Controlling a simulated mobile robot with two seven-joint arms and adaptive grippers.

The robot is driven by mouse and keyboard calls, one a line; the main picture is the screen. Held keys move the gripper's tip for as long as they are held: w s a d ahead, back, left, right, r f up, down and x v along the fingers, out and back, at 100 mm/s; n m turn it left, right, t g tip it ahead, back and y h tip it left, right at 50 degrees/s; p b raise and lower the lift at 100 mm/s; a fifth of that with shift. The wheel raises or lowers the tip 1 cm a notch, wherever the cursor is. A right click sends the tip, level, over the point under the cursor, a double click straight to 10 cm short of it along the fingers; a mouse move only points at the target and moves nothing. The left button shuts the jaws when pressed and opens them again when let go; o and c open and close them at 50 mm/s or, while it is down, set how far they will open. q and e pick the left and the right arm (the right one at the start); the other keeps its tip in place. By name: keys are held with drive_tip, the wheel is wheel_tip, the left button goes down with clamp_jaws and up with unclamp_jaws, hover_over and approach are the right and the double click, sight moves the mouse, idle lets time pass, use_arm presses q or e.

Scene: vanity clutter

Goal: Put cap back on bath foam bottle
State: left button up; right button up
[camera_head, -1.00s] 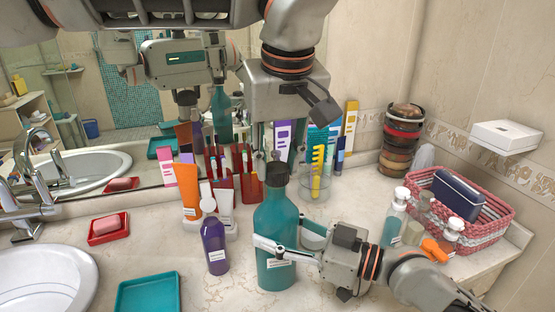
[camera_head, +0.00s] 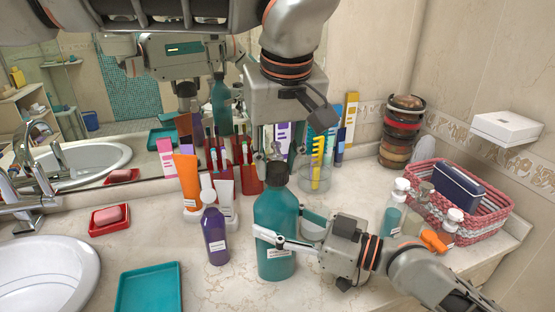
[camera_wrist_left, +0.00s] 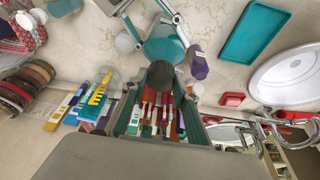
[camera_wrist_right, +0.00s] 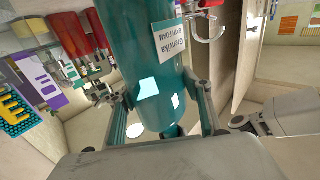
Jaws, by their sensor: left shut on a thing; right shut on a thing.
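The teal bath foam bottle (camera_head: 277,236) stands upright on the counter, its label facing forward. My right gripper (camera_head: 285,240) is shut around its body from the right; the labelled bottle (camera_wrist_right: 150,60) fills the middle of the right wrist view. The dark cap (camera_head: 276,173) is at the bottle's top, upright and in line with it. My left gripper (camera_head: 269,158) points down from above and is shut on the cap. The left wrist view shows the cap (camera_wrist_left: 161,75) between its fingers, over the bottle (camera_wrist_left: 165,46). I cannot tell whether the cap is fully seated.
An orange tube (camera_head: 187,182) and a glass with a yellow comb (camera_head: 317,150) stand behind. A teal tray (camera_head: 148,288) lies front left. A pink basket (camera_head: 488,222) and small bottles stand right.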

use_arm(q)
drive_tip(key=shift+f, duration=0.5)
drive_tip(key=m, duration=0.2)
drive_tip(key=m+h, duration=0.1)
drive_tip(key=m, duration=0.1)
drive_tip(key=shift+a+m+h, duration=0.2)
drive_tip(key=shift+m+h, duration=0.1)
drive_tip(key=m+h, duration=0.1)
drive_tip(key=m, duration=0.4)
drive_tip(key=shift+g, duration=0.3)
drive_tip(key=o, duration=0.7)
